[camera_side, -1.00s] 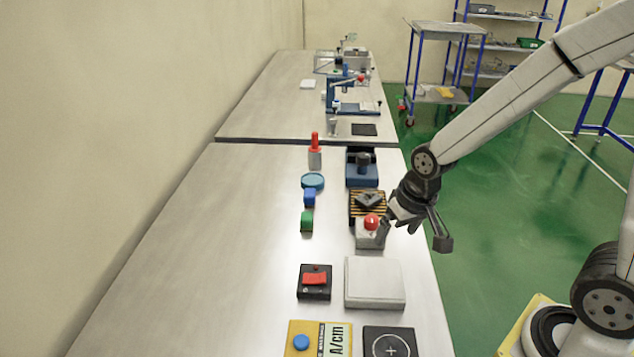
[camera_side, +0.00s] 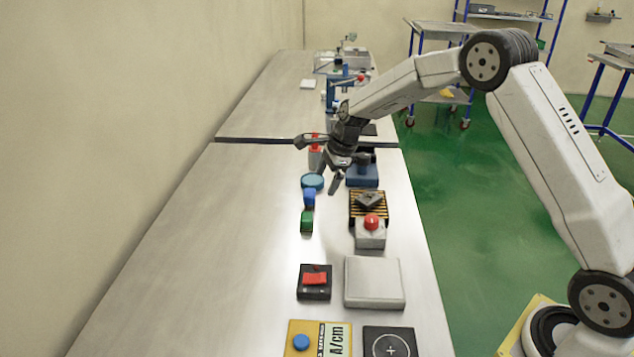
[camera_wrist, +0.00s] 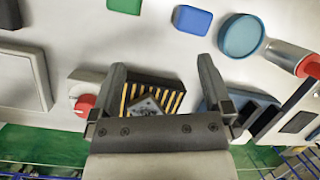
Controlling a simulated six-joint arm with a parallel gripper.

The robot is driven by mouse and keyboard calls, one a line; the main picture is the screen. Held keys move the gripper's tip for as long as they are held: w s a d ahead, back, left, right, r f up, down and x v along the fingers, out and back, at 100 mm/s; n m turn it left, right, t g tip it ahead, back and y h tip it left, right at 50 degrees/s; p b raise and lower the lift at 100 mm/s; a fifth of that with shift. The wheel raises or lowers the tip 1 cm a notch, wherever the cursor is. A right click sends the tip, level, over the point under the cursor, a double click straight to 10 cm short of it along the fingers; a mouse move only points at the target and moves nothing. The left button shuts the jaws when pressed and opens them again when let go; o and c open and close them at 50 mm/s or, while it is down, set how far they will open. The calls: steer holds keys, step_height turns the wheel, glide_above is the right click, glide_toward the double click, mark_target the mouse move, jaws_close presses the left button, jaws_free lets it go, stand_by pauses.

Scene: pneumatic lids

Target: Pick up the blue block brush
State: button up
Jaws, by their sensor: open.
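The blue block brush (camera_side: 309,198) lies on the table between the round teal dish (camera_side: 313,181) and the green block (camera_side: 307,221). In the wrist view the blue block (camera_wrist: 192,20) shows near the top edge, beyond my fingertips. My gripper (camera_side: 318,165) is open and empty, its fingers spread wide, and it hangs over the table near the teal dish and the blue stand. It also shows in the wrist view (camera_wrist: 162,68), where the striped plate is seen between the fingers. No contact with the blue block shows.
A red-capped bottle (camera_side: 315,158) stands behind the teal dish, partly hidden by my gripper. A blue stand (camera_side: 362,174), a striped plate (camera_side: 369,206) and a red button box (camera_side: 370,238) line the right side. The table's left side (camera_side: 220,230) is clear.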

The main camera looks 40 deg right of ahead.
mark_target(311, 192)
steer(key=shift+w+a+f+m+y, duration=0.15)
steer(key=shift+w+f+m, duration=0.6)
steer(key=shift+w+f, duration=0.5)
steer(key=shift+w+f+m+y, duration=0.1)
steer(key=shift+w+f+m, duration=0.7)
steer(key=shift+f, duration=0.85)
steer(key=shift+w+a+f+m+y, duration=0.15)
steer(key=shift+w+f+m, duration=0.5)
steer(key=shift+w+f, duration=0.65)
steer(key=shift+s+f, duration=0.15)
steer(key=shift+d, duration=0.1)
steer(key=c, duration=1.3)
